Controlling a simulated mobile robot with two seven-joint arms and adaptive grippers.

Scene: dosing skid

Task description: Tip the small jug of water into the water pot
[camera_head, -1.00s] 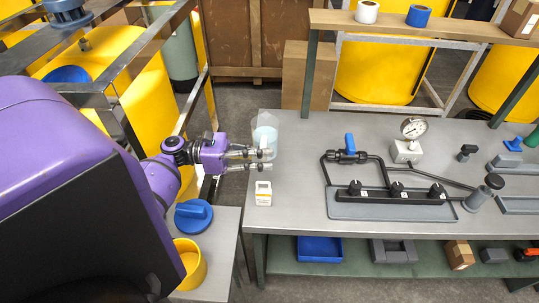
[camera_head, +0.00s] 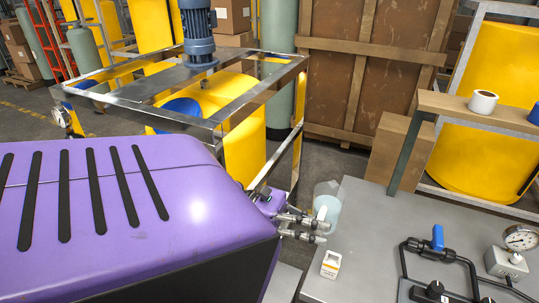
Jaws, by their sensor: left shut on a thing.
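The small jug (camera_head: 328,200) is clear, with pale bluish water in it. It looks about upright at the left corner of the grey bench; I cannot tell whether it touches the bench top. My left gripper (camera_head: 318,231) reaches it from the left and is shut on it low down. No water pot shows clearly in view; my large purple arm covers the lower left. My right gripper is not in view.
A small white box with an orange mark (camera_head: 330,264) stands on the grey bench (camera_head: 375,235) just below the gripper. Black piping with a blue valve (camera_head: 437,238) and a gauge (camera_head: 521,238) lie to the right. A metal frame (camera_head: 225,118) with a blue motor (camera_head: 197,30) stands behind my arm.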

